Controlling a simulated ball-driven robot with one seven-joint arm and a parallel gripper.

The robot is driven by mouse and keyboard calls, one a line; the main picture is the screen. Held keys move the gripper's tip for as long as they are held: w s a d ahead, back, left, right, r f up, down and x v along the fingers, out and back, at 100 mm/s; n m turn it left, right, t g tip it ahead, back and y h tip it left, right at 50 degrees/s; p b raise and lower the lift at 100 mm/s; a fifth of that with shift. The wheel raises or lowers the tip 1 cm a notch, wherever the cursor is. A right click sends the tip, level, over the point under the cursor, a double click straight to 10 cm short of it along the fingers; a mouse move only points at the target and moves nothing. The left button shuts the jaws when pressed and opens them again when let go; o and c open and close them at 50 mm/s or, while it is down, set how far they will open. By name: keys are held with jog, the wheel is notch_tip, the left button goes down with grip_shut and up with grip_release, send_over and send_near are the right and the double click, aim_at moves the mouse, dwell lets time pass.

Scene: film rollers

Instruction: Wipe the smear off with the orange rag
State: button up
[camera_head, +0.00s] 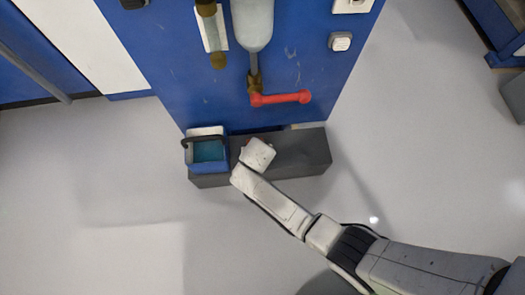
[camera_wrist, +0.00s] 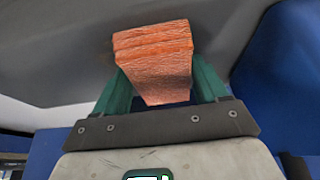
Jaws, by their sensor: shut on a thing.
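My gripper (camera_wrist: 158,75) is shut on the orange rag (camera_wrist: 153,48), which is a folded, thick block between its two green fingers in the wrist view. In the head view my gripper (camera_head: 257,154) is over the dark grey ledge (camera_head: 304,152) at the foot of the blue panel. My wrist hides nearly all of the rag there. The grey surface also lies behind the rag in the wrist view (camera_wrist: 60,55); I cannot tell whether the rag touches it. I cannot make out the smear in either view.
A blue bucket (camera_head: 206,165) with teal contents and a dark handle stands on the ledge, close left of my gripper. The blue panel (camera_head: 300,60) behind bears a red lever (camera_head: 281,99) and a pale tank (camera_head: 253,24). The pale floor (camera_head: 110,190) at left is clear.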

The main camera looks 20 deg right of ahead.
jog(key=shift+w+a+b, duration=0.25)
jog(key=shift+a, duration=0.5)
jog(key=shift+w+a+b, duration=0.2)
jog(key=shift+a, duration=0.6)
jog(key=shift+w+a+b, duration=0.25)
jog(key=shift+a, duration=0.5)
jog(key=shift+f, duration=0.1)
jog(key=shift+d, duration=0.1)
jog(key=shift+s+d+p, duration=0.25)
jog(key=shift+d+p, duration=0.05)
jog(key=shift+d, duration=0.35)
jog(key=shift+s+d+p, duration=0.2)
jog(key=shift+d+p, duration=0.1)
jog(key=shift+d, duration=0.3)
jog(key=shift+s+d+p, duration=0.25)
jog(key=shift+d+p, duration=0.05)
jog(key=shift+d, duration=0.35)
